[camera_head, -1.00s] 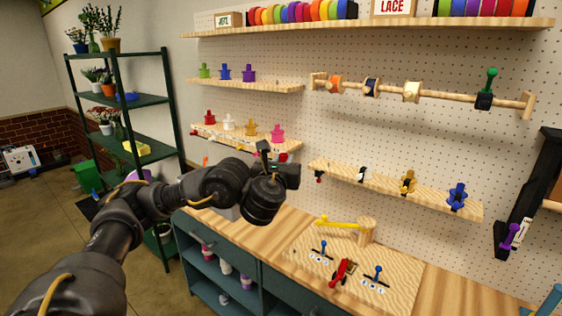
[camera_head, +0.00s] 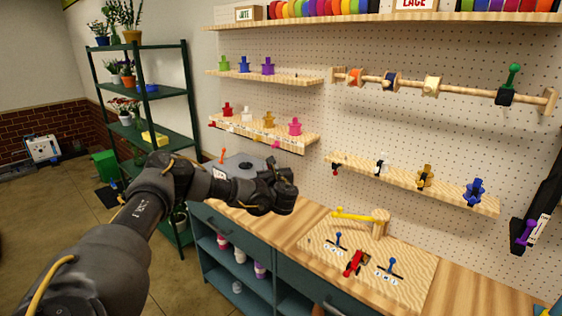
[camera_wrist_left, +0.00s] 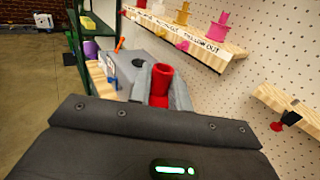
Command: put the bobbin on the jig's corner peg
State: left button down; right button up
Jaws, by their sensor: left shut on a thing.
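My left gripper (camera_head: 285,190) is in the air in front of the pegboard, above the back of the worktop. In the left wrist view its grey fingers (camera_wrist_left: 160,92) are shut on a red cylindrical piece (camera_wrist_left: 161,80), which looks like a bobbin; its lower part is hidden. In the head view the held piece cannot be made out. A wooden board (camera_head: 400,290) that looks like the jig lies on the worktop, with blue pegs (camera_head: 337,240), a red piece (camera_head: 355,263) and a yellow arm on a wooden post (camera_head: 381,223). I cannot tell which is the corner peg. My right gripper is out of view.
Several coloured bobbins stand on a labelled shelf (camera_head: 310,141) and an upper shelf (camera_head: 300,80). A grey unit (camera_head: 262,163) is behind my left forearm. A lower right shelf (camera_head: 450,195) overhangs the worktop. A green rack (camera_head: 190,110) stands at left.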

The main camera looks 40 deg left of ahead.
pick_arm(q)
jog(key=w+d+f+m+t+h, duration=0.3)
jog(key=w+d+f+t+h, duration=0.1)
jog(key=w+f, duration=0.55)
notch_tip(320, 180, up, 8)
jog(key=d+m+t+h, duration=0.2)
jog(key=m+t+h, duration=0.1)
jog(key=m+h, duration=0.4)
jog(key=s+d+f+m+h+b, duration=0.2)
jog(key=s+d+f+h+b, duration=0.2)
jog(key=s+d, duration=0.5)
jog(key=s+d+f+m+g+h+b, duration=0.1)
jog(key=s+d+f+h+b, duration=0.3)
jog(key=s+d+f, duration=0.5)
jog(key=s+d+f+m+g+h+b, duration=0.1)
jog(key=s+d+f+m+h+b, duration=0.2)
jog(key=s+d+f, duration=0.3)
jog(key=s+d+h+b, duration=0.1)
jog(key=s+d, duration=0.3)
jog(key=s, duration=0.5)
jog(key=shift+s+d+f, duration=0.2)
jog(key=shift+s+d, duration=0.05)
